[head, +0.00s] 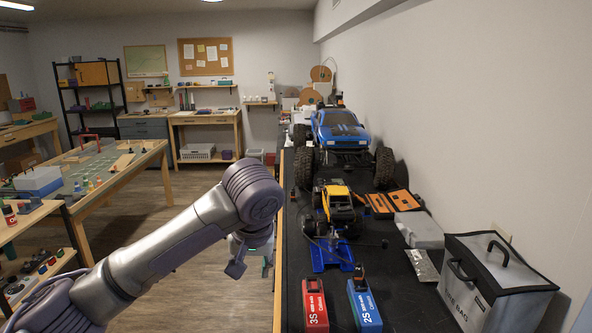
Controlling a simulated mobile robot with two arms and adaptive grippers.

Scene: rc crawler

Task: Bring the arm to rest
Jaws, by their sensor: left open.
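My left arm reaches in from the lower left, with its wrist bent downward. My left gripper (250,266) hangs below the wrist, open and empty. It is over the floor, just left of the dark bench's edge, and touches nothing that I can see. The wrist partly hides the gripper. My right gripper is not in view.
The dark bench (400,300) holds a blue truck (338,127), a yellow crawler (338,203) on a blue stand (331,254), red (314,303) and blue (364,304) batteries and a grey bag (495,280). A wooden table (150,155) stands left. Floor between is clear.

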